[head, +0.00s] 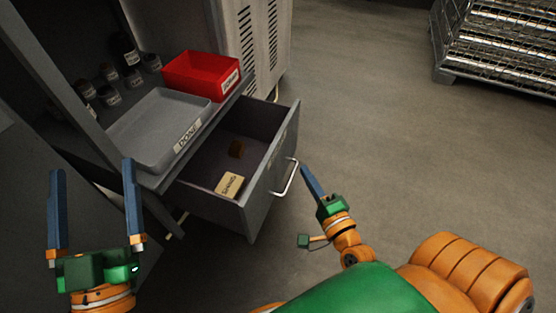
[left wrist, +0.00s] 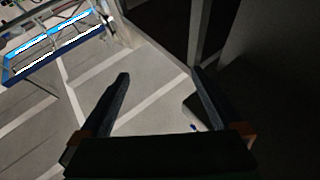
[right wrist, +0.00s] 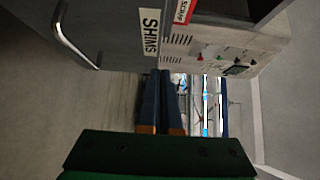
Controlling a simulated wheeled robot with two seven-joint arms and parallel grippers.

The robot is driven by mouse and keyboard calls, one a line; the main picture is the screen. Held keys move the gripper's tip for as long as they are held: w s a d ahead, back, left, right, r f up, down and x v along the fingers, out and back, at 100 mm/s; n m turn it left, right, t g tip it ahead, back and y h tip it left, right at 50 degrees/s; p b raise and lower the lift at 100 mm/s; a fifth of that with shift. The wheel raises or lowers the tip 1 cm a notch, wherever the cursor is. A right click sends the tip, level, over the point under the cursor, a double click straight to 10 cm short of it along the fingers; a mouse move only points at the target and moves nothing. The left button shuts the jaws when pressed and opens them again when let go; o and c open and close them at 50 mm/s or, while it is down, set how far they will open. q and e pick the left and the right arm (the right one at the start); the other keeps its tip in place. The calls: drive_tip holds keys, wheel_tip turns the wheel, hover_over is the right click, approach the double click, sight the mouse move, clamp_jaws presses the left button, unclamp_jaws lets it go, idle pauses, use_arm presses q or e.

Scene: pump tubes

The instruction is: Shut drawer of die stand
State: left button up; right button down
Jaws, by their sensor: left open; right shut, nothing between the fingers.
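The drawer (head: 262,193) of the grey stand is pulled open in the head view. My right gripper (head: 307,170) is shut and empty, just right of the handle; contact cannot be told. My left gripper (head: 96,168) is open and empty, left of the stand, and its two fingers show in the left wrist view (left wrist: 160,82).
A grey tray (head: 153,122) and a red bin (head: 201,74) sit on the stand above the drawer. Several dark jars stand behind them. A vented cabinet (head: 258,45) is beyond. A wire cage (head: 500,45) stands at upper right. The floor right of the drawer is clear.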

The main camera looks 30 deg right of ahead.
sight(276, 146)
use_arm(q)
drive_tip(key=s+r+m+t+h, duration=0.1)
drive_tip(key=s+r+t+h, duration=0.1)
drive_tip(key=s+r+t, duration=0.2)
drive_tip(key=shift+s+r+h+b, duration=0.4)
drive_tip(key=shift+s+r+b, duration=0.05)
drive_tip(key=shift+r, duration=0.4)
use_arm(e)
drive_tip(key=shift+w+a, duration=0.35)
drive_tip(key=shift+w, duration=1.05)
drive_tip(key=shift+w+a, duration=0.4)
drive_tip(key=shift+w, duration=0.95)
drive_tip(key=shift+w+a, duration=0.35)
drive_tip(key=shift+w, duration=1.05)
use_arm(q)
drive_tip(key=shift+w+a, duration=0.1)
